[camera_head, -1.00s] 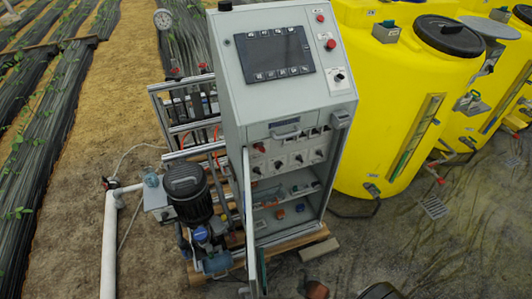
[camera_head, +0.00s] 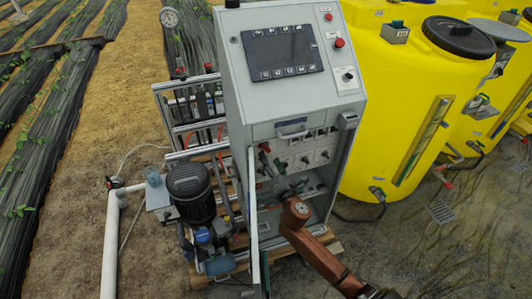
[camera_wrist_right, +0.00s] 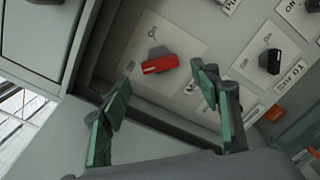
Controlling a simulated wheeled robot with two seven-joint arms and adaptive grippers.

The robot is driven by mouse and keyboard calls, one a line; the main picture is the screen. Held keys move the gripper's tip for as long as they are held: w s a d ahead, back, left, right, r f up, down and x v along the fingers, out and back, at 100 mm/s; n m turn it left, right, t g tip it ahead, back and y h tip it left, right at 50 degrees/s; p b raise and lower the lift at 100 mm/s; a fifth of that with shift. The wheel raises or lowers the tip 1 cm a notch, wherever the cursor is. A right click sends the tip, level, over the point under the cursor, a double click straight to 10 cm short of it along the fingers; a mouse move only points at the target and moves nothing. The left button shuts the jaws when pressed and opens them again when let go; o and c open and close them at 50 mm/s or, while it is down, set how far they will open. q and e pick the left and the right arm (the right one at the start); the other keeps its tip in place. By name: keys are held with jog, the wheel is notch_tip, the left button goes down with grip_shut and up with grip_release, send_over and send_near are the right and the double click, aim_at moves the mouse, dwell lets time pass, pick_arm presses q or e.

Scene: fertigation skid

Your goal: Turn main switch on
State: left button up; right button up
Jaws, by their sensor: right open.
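The red switch knob (camera_wrist_right: 160,64) sits on a light plate inside the cabinet in the right wrist view, its bar lying nearly level in the picture. Lettering on the plate is too blurred to read. My right gripper (camera_wrist_right: 161,75) is open, its green finger pads on either side of the knob and apart from it. In the head view my right gripper (camera_head: 272,161) reaches into the open cabinet (camera_head: 233,92) at the switch row and largely hides the red knob. My left gripper is not in view.
A black knob (camera_wrist_right: 271,61) on its own plate is right of the red one. The open cabinet door (camera_head: 254,215) stands left of my right arm. A pump motor (camera_head: 190,190) stands further left. Yellow tanks (camera_head: 385,110) fill the right side.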

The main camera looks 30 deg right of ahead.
aim_at(266, 151)
jog(key=x, duration=0.5)
jog(key=shift+f+b, duration=0.1)
jog(key=shift+b, duration=0.2)
jog(key=shift+w, duration=0.15)
jog(key=shift+c, duration=0.6)
jog(key=c, duration=1)
jog(key=shift+c, duration=0.2)
